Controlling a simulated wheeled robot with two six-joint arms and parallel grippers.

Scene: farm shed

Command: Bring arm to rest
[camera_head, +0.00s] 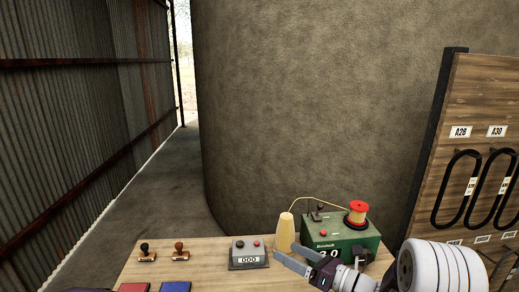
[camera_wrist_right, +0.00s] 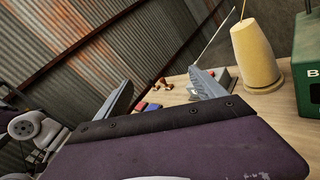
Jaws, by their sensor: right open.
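My right gripper (camera_head: 284,258) reaches in from the lower right in the head view, over the table's front right part. Its two fingers are apart and nothing is between them. In the right wrist view its fingers (camera_wrist_right: 165,92) stand wide apart with the table behind them. The fingertips are in front of the yellow cone (camera_head: 284,233) and the green box (camera_head: 338,240); whether they touch anything I cannot tell.
The wooden table (camera_head: 212,257) holds a grey counter box (camera_head: 248,253), two stamps (camera_head: 181,251) and a blue pad (camera_head: 175,286). A red spool (camera_head: 357,212) sits on the green box. A wooden board with black loops (camera_head: 484,120) stands right. A corrugated wall (camera_head: 70,110) is left.

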